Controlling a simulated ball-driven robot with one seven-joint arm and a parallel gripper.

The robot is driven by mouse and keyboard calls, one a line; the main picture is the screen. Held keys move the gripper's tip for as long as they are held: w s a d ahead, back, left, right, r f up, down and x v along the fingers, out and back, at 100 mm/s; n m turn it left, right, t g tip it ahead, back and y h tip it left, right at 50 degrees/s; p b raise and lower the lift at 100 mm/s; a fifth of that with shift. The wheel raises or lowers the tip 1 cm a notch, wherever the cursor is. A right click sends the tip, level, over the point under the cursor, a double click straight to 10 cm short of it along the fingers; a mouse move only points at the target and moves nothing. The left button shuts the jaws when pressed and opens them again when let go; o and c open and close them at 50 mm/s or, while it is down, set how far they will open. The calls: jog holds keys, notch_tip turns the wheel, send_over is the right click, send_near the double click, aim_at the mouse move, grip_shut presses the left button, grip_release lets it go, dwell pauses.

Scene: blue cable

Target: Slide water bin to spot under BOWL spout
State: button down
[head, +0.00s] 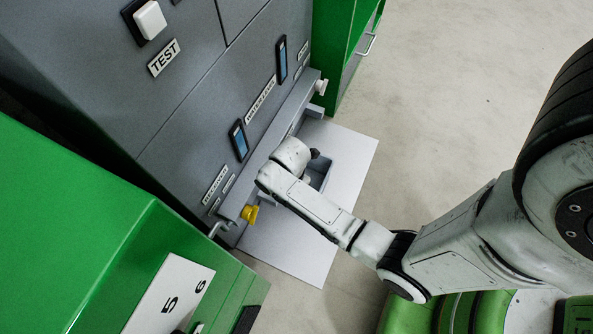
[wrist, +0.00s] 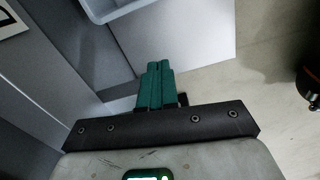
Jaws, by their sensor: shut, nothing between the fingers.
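The water bin, a blue-grey open box (head: 326,168), stands on a pale plate (head: 345,150) at the foot of the grey machine. My wrist hides much of it in the head view. In the wrist view a pale bin edge (wrist: 115,12) shows at the top left. My gripper (wrist: 155,65) has teal fingers, closed together and empty, pointing toward the plate; the bin edge lies beyond and left of the tips, apart from them in the picture. A yellow fitting (head: 249,214) and a white fitting (head: 320,87) sit on the machine's ledge; I cannot tell which is the BOWL spout.
The grey machine (head: 190,110) with a TEST button (head: 149,19) rises behind the plate. Green cabinets stand at the near left (head: 70,220) and at the top (head: 335,45). A bent metal pipe (head: 220,229) sits near the yellow fitting. Open floor (head: 450,110) lies to the right.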

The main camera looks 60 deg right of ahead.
jog(key=d+f+n+b, duration=0.1)
jog(key=d+f+b, duration=0.1)
jog(key=f+b, duration=0.2)
jog(key=d+f+b, duration=0.2)
jog(key=f+b, duration=0.3)
jog(key=f, duration=0.5)
jog(key=shift+w+d+n, duration=0.25)
jog(key=shift+d+n, duration=0.15)
jog(key=shift+d, duration=0.1)
